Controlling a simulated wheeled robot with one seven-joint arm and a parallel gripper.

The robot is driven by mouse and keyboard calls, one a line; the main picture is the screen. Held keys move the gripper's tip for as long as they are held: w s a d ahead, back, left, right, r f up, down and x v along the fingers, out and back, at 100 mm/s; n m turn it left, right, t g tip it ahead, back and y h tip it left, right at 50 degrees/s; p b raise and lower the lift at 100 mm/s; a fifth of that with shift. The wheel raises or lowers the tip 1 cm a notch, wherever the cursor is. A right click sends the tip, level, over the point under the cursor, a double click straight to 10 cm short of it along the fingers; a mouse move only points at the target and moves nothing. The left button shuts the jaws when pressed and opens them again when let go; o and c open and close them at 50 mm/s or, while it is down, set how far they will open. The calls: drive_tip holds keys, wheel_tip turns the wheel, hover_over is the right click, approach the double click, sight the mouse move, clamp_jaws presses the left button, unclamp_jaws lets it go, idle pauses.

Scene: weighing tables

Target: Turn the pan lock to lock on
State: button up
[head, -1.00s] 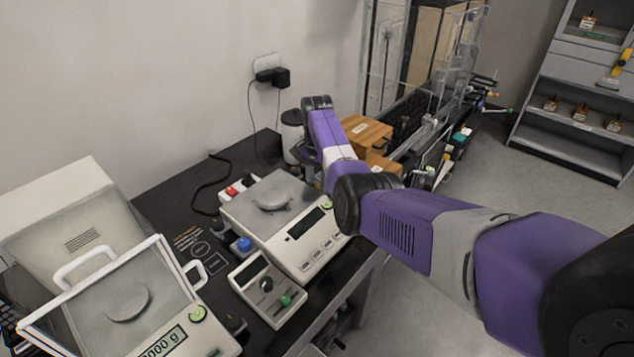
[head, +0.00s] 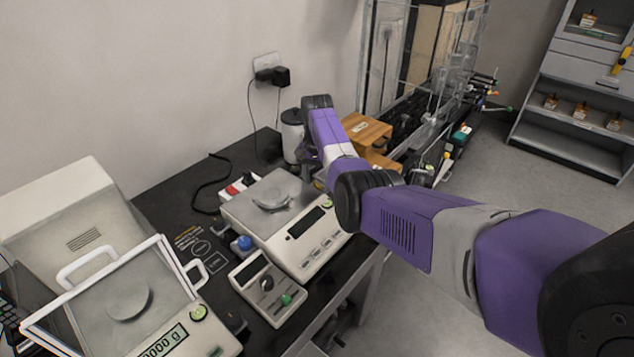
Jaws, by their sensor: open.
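The balance (head: 298,237) with a square steel pan (head: 289,192) stands on the black table, with a display and buttons on its front. A blue knob (head: 243,243) is at the balance's left side. I cannot tell which of these is the pan lock, or its setting. My gripper (head: 311,167) points down beyond the balance's far right corner, mostly hidden behind my purple arm link; it is open, and its fingertips are not clear.
A second balance (head: 172,322) with a white-framed cover stands at front left. A red switch (head: 233,190), a cable (head: 207,190) and a grey canister (head: 292,133) are behind. Floor at right is clear.

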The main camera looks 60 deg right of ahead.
sight(317, 184)
drive_tip(key=shift+r, duration=0.1)
wheel_tip(317, 184, up, 8)
drive_tip(key=p, duration=0.7)
drive_tip(key=shift+c, duration=0.4)
